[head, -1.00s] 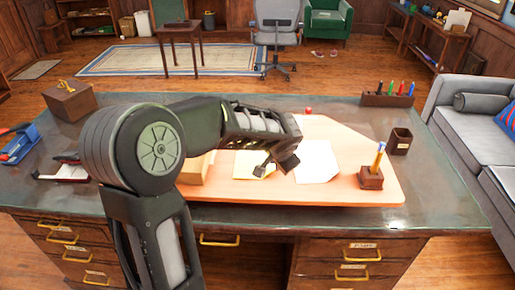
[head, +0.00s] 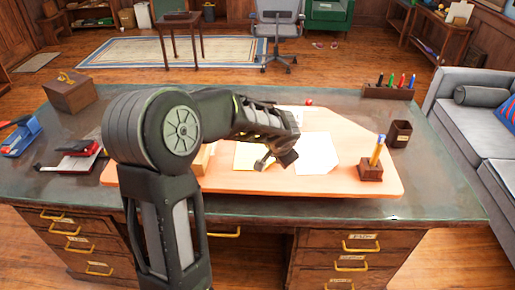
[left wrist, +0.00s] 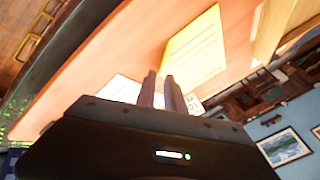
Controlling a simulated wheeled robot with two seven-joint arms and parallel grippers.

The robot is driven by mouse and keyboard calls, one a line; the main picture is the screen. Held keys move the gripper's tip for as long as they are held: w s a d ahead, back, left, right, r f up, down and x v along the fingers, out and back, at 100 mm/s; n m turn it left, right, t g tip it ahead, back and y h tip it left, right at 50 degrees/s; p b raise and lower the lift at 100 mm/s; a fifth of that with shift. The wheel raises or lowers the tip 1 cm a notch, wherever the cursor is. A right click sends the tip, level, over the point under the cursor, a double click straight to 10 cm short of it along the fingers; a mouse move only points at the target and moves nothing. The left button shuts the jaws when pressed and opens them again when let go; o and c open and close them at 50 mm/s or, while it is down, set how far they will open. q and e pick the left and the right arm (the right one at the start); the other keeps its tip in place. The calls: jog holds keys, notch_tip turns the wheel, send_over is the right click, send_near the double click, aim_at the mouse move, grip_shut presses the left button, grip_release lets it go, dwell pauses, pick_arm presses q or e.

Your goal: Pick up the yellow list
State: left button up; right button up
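The yellow list (head: 250,155) lies flat on the light wooden board on the desk, partly behind my left arm. It also shows in the left wrist view (left wrist: 195,48) as a yellow sheet with faint lines. My left gripper (head: 275,162) hangs over the board at the right side of the list, near the white paper. In the left wrist view its two fingers (left wrist: 161,76) stand a small gap apart, with nothing seen between them, and point toward the list's lower edge. My right gripper is in neither view.
A white paper (head: 316,155) lies right of the list. A pencil holder (head: 371,171) stands on the board's right end, with a dark cup (head: 401,133) and pen rack (head: 388,92) beyond.

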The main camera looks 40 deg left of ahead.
aim_at(275, 168)
pick_arm(q)
jog(key=p+x, duration=0.1)
jog(key=x, duration=0.4)
jog(key=shift+a, duration=0.1)
jog(key=shift+s+r, duration=0.1)
jog(key=shift+c, duration=0.2)
grip_shut()
dwell(0.5)
notch_tip(275, 168, up, 10)
dwell(0.5)
dwell(0.4)
